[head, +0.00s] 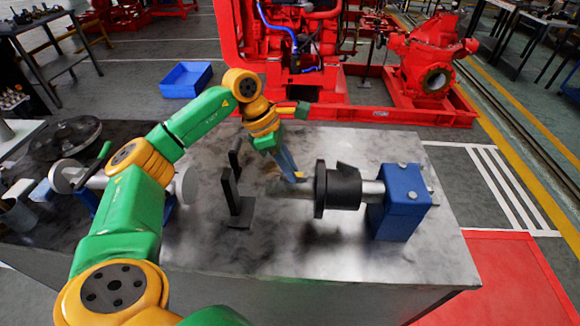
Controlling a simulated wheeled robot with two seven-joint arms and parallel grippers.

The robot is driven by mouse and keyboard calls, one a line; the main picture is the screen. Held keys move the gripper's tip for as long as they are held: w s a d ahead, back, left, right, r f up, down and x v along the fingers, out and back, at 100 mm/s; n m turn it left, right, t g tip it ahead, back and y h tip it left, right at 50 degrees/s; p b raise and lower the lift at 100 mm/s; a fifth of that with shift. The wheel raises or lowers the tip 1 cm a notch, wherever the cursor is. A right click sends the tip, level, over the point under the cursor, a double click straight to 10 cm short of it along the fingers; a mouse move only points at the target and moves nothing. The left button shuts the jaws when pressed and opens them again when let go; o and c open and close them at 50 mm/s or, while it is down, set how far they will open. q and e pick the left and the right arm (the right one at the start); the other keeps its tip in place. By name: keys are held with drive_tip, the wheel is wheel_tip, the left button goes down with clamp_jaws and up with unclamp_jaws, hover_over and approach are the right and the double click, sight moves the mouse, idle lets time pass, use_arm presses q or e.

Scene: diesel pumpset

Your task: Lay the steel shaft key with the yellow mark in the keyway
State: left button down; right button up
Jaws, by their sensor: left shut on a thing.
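My left gripper (291,175) reaches down from above to the left part of a steel shaft (372,188). It is shut on the steel shaft key with the yellow mark (299,175), of which little more than the yellow shows. The key is at the top of the shaft, just left of the dark coupling hub (342,187). I cannot tell whether it touches the shaft. The keyway cannot be made out at this size. My right gripper is not in view.
A blue bearing block (398,205) carries the shaft's right end on the steel bench (300,250). A black upright stand (233,195) is left of the shaft. A disc on a shaft (188,185) is farther left. A blue crate (186,79) and red pump (430,60) stand behind.

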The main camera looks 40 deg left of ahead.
use_arm(q)
drive_tip(key=shift+f, duration=0.3)
drive_tip(key=c, duration=0.7)
unclamp_jaws()
drive_tip(key=shift+c, duration=0.2)
drive_tip(key=b+v, duration=0.1)
drive_tip(key=v, duration=0.6)
drive_tip(key=shift+r, duration=0.1)
